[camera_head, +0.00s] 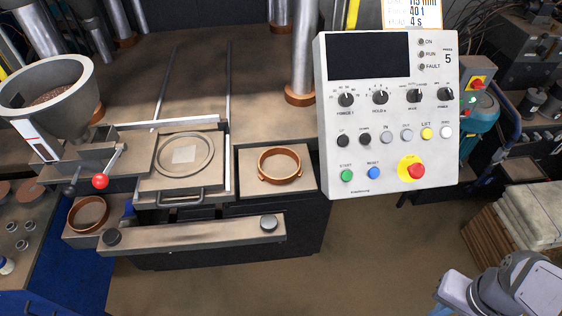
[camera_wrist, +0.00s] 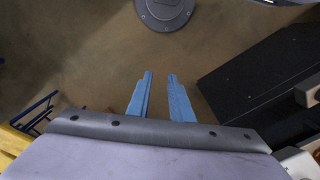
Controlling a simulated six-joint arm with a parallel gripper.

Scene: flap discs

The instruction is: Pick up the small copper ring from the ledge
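One copper ring (camera_head: 88,214) lies flat on a small grey ledge (camera_head: 72,236) at the left, below the red-knobbed lever in the head view. A second copper ring (camera_head: 279,165), with small side lugs, lies flat on a brown-grey block right of the press plate. It looks slightly larger than the left one. My gripper (camera_wrist: 160,76) shows in the wrist view as two blue fingers, apart and empty above the brown floor. In the head view only part of my arm shows at the bottom right, far from both rings. Neither ring shows in the wrist view.
A bar with two dark knobs (camera_head: 195,234) runs in front of the press plate (camera_head: 184,157). A hopper (camera_head: 45,95) stands at the left, and a control panel (camera_head: 387,115) at centre right. Stacked slabs (camera_head: 520,215) lie near my arm. The floor in front is clear.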

